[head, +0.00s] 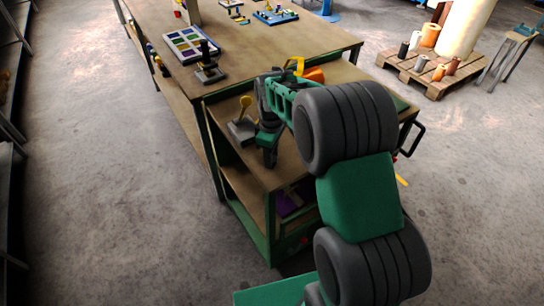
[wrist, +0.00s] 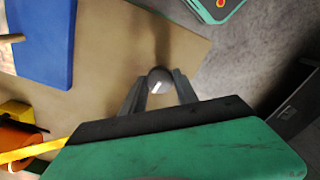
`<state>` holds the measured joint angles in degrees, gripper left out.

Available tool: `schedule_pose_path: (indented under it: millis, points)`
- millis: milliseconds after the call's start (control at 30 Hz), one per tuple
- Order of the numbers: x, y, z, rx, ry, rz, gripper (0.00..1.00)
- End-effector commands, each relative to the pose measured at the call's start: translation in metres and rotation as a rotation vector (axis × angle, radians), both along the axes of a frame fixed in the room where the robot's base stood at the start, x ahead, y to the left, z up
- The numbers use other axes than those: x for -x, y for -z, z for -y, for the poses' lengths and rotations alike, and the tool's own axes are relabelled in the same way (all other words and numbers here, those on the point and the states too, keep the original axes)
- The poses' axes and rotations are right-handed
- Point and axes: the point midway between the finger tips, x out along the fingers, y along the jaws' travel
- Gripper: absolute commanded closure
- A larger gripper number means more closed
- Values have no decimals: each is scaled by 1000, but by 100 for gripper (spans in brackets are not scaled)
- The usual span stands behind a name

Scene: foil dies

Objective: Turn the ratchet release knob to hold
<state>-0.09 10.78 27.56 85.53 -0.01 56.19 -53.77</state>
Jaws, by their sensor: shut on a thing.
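My gripper (wrist: 158,85) is in the middle of the wrist view. Its two dark fingers stand on either side of a small round grey knob (wrist: 158,76) with a pale mark on its face, and are shut on it. The knob sits over the tan wooden top; what it is mounted on is hidden. In the head view my gripper (head: 268,155) points down at the trolley top, and the knob cannot be made out there.
The wooden-topped green trolley (head: 230,111) stands against a longer workbench (head: 331,40). A grey block with a yellow-knobbed lever (head: 242,125) is left of my gripper. In the wrist view, a blue panel (wrist: 40,40) and an orange part (wrist: 18,137) lie left.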

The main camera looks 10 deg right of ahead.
Motion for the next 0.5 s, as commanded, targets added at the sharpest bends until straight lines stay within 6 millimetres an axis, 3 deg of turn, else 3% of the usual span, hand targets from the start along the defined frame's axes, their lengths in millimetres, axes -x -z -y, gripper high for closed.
schedule_pose_path:
  millis: [500]
  points:
    - [-2, -2, 0, 0, -174, 6, 100]
